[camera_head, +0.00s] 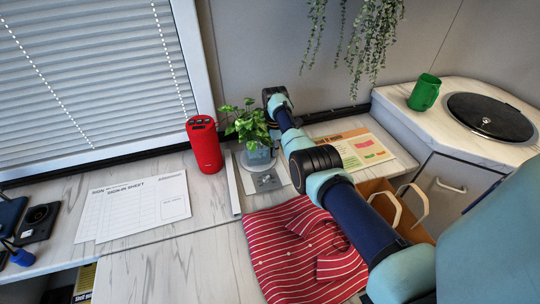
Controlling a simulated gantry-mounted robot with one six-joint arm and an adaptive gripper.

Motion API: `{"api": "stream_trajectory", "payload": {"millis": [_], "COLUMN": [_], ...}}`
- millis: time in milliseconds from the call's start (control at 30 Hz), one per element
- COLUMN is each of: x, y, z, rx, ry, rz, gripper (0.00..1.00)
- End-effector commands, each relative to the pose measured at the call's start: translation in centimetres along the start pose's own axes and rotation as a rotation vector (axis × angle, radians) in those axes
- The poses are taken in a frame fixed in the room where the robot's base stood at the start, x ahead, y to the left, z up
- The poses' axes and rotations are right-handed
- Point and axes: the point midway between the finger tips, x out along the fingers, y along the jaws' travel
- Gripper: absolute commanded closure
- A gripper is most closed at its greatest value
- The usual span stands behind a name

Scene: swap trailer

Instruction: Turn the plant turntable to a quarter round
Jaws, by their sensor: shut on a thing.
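A green leafy plant (246,124) stands upright in a grey-blue pot (259,158) at the back of the counter, left of my arm. A small grey plate with dark marks (268,181) lies just in front of the pot. I cannot make out the turntable's edge or its angle clearly. My arm reaches from the lower right to a dark wrist joint just behind and above the plant. My gripper and its fingertips are hidden behind the plant and the arm, so what they touch does not show.
A red speaker (204,145) stands close left of the plant. A sign-in sheet (135,206) lies further left. A striped red cloth (290,250) lies in front, and a paper bag (377,187) stands right of my arm. Hanging foliage (372,40) is above. A green mug (424,93) stands right.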

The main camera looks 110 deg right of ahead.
Motion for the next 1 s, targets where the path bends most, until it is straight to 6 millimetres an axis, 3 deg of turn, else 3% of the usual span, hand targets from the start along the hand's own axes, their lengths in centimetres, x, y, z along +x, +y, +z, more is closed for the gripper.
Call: {"api": "stream_trajectory", "payload": {"millis": [400, 967, 1000], "x": [0.05, -0.07, -0.07], "y": [0.68, 0.76, 0.76], "z": [-0.11, -0.16, -0.16], "rx": [-0.100, -0.115, -0.115], "ry": [0.001, 0.000, 0.000], "rz": [0.002, 0.002, 0.001], "gripper": [1.00, 1.00, 0.80]}}
